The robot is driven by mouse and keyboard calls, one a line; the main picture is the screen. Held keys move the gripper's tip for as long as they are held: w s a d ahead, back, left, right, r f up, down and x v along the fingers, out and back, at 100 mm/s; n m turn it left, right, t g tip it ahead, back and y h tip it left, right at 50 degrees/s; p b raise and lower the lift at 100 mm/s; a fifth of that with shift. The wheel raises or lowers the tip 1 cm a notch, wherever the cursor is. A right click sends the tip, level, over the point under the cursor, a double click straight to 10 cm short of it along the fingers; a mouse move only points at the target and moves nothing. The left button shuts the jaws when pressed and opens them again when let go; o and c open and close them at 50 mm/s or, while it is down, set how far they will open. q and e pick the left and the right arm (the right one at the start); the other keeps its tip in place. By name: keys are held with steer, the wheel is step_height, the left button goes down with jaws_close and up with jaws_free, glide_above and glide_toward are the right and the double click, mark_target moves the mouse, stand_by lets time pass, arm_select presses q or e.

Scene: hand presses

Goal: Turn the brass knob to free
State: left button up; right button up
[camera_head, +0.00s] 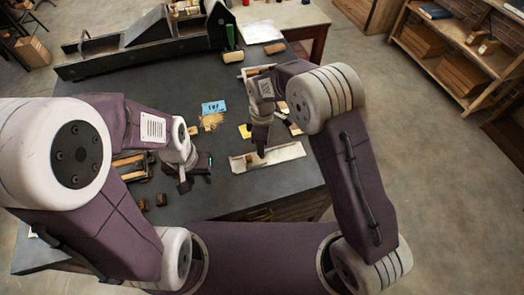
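I cannot pick out the brass knob for certain at this size. A small yellowish-brass piece (248,158) shows on a pale flat plate (285,154) near the table's right side. My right gripper (260,151) points down at this plate, its tip close beside the brass piece; I cannot tell whether they touch. Its fingers are seen almost edge-on, so their gap is hidden. My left gripper (195,180) is low over the dark table (235,185), left of the plate and apart from it. Its dark fingers are too small to read, and I see nothing held in it.
A dark press-like frame (120,62) stands along the back left. A blue card (213,107) and a tan piece (210,121) lie mid-table. Two small brown pieces (160,199) lie near the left arm. A wooden shelf (455,50) stands at the right.

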step_height(320, 180, up, 5)
steer(key=shift+f, duration=0.1)
stand_by(0.4)
steer(key=s+d+r+m, duration=0.2)
steer(key=d+r+m, duration=0.25)
steer(key=d, duration=0.75)
steer(key=s+d+f+m, duration=0.2)
steer(key=s+d+m, duration=0.1)
steer(key=s+m, duration=0.3)
steer(key=s+d+f+m+t, duration=0.1)
steer(key=s+d+f+m, duration=0.1)
steer(key=s+m, duration=0.4)
steer(key=shift+s+d+f+b, duration=0.3)
steer(key=shift+s+d, duration=0.2)
steer(key=shift+d, duration=0.1)
